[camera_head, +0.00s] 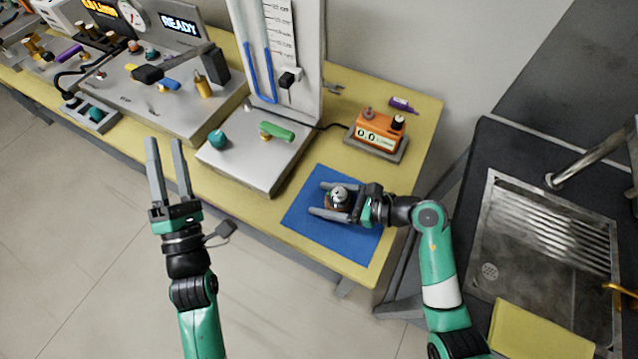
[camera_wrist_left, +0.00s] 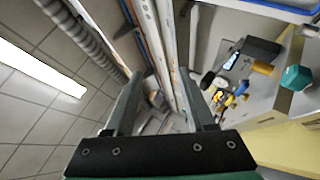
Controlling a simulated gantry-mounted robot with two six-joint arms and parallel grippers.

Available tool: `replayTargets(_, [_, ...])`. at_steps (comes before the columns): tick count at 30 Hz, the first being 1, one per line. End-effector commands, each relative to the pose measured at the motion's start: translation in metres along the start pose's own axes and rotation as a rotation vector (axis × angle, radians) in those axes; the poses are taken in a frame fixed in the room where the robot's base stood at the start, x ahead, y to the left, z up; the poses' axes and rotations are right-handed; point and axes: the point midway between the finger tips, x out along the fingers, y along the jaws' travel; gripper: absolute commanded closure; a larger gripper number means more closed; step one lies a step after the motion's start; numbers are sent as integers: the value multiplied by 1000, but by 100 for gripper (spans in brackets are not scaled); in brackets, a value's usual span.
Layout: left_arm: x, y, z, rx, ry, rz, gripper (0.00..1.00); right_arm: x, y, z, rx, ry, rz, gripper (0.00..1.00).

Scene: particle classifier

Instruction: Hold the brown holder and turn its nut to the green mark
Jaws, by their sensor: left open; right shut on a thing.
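The brown holder (camera_head: 331,203) sits on the blue mat (camera_head: 352,250), with a grey metal nut (camera_head: 339,193) on top of it. My right gripper (camera_head: 320,200) is shut on the holder, one finger on each side, and reaches in from the right. The fingers and arm hide part of the holder. The green mark cannot be made out. My left gripper (camera_head: 166,158) is open and empty, in front of the table's edge and well left of the holder. In the left wrist view its two fingers (camera_wrist_left: 163,103) are spread apart with nothing between them.
A manometer stand (camera_head: 262,150) with a green lever (camera_head: 277,131) stands behind the mat. An orange meter box (camera_head: 378,128) is at the back right. A bench instrument (camera_head: 160,85) is at the left. A sink (camera_head: 540,260) is at the right. The mat's left part is clear.

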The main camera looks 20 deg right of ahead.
Motion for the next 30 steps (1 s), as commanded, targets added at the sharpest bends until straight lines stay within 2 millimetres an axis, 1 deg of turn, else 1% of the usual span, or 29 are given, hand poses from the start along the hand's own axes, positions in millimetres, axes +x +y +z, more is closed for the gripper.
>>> replayTargets(2, [-6,-8,1,60,9,-31,45,0,0,-1,1,1,-1,100])
replayTargets(5, [-19,-23,4,195,13,-99,45,0,0,-1,1,1,-1,100])
replayTargets(8, [-37,-43,12,366,-13,-191,45,0,0,-1,1,1,-1,100])
replayTargets(13, [-73,-74,37,673,-151,-325,45,0,0,-1,1,1,-1,100])
replayTargets(17, [-104,-93,65,899,-323,-375,45,0,0,-1,1,1,-1,100])
replayTargets(21, [-140,-105,101,1132,-551,-347,45,0,0,-1,1,1,-1,100])
replayTargets(23, [-156,-106,117,1224,-651,-306,45,0,0,-1,1,1,-1,100])
replayTargets(24, [-167,-107,128,1280,-713,-271,45,0,0,-1,1,1,-1,100])
replayTargets(27, [-189,-104,150,1396,-841,-171,45,0,0,-1,1,1,-1,100])
replayTargets(30, [-204,-100,166,1474,-921,-81,45,0,0,-1,1,2,-1,100])
